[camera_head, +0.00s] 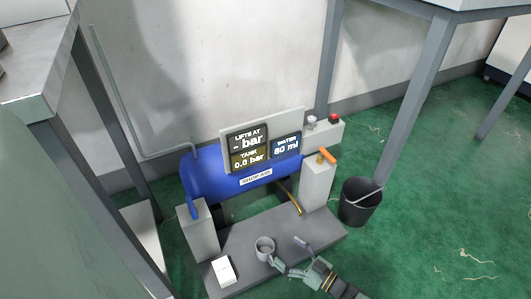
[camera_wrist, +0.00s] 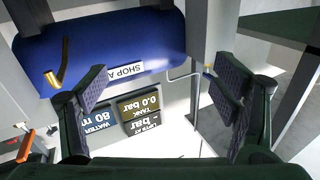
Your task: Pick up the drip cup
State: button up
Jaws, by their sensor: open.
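The drip cup (camera_head: 264,249) is a small grey cup standing upright on the grey plinth (camera_head: 238,272) below the blue tank, in the head view. My gripper (camera_head: 291,256) is just to its right, with its fingers apart and pointing toward the cup. The cup does not appear between the fingers in the head view. In the wrist view my gripper (camera_wrist: 160,92) has both padded fingers spread wide with nothing held between them. That view looks up at the tank and its displays, upside down. The cup cannot be made out there.
Displays (camera_head: 248,148) read 0.0 bar tank and 80 ml water. A white box (camera_head: 223,271) sits left of the cup. A black bucket (camera_head: 360,203) stands right.

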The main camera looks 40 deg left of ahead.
jog(key=n+b, duration=0.1)
jog(key=b, duration=0.5)
send_near(258, 241)
jog(key=shift+g, duration=0.3)
jog(key=a+b, duration=0.1)
jog(key=a, duration=0.6)
jog(key=shift+a+f, duration=0.1)
jog(key=shift+f, duration=0.05)
jog(key=shift+c, duration=0.5)
jog(key=c, duration=1.1)
jog(key=shift+c, duration=0.2)
